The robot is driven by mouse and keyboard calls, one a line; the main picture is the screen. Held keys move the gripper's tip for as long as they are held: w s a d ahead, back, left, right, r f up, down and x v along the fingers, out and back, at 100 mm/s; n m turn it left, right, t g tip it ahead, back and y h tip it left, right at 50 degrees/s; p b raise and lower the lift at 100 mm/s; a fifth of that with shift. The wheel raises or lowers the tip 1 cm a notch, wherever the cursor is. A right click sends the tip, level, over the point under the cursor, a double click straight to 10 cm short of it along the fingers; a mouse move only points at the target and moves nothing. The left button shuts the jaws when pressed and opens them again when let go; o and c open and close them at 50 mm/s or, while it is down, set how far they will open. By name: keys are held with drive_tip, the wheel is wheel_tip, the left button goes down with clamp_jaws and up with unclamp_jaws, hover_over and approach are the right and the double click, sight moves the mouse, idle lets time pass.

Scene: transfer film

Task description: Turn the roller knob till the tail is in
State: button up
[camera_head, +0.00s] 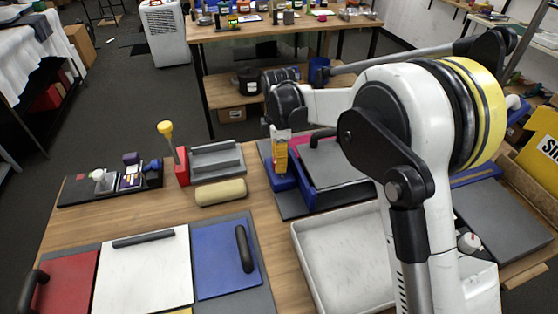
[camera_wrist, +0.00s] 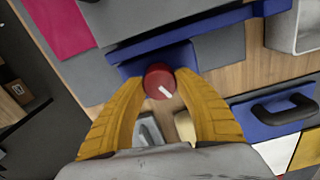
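The red roller knob (camera_wrist: 159,81), with a white line mark pointing toward the lower right, shows in the wrist view on a blue part of the roller device (camera_wrist: 130,66). In the head view the blue device (camera_head: 312,197) stands on the table, and the knob is hidden behind my gripper. My yellow gripper (camera_wrist: 160,80) has one finger on each side of the knob, very close to it; I cannot tell whether they press on it. It also shows in the head view (camera_head: 280,158), pointing down. A magenta sheet (camera_wrist: 62,25) lies beside the device; I cannot make out a tail.
A tan roller (camera_head: 221,192) and a grey block (camera_head: 216,159) lie left of the device. A pale tray (camera_head: 298,238) stands in front of it. Red, white and blue panels with dark handles, including the blue panel (camera_head: 217,262), lie at front left. Bare wood shows between them.

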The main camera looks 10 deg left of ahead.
drive_tip(key=shift+m, duration=0.4)
drive_tip(key=m, duration=0.3)
drive_tip(key=shift+m+p, duration=0.35)
drive_tip(key=shift+m, duration=0.05)
drive_tip(key=m, duration=0.4)
drive_tip(key=shift+m, duration=0.3)
drive_tip(key=o, duration=1.2)
drive_tip(key=shift+a+r, duration=0.15)
drive_tip(key=shift+r, duration=3.85)
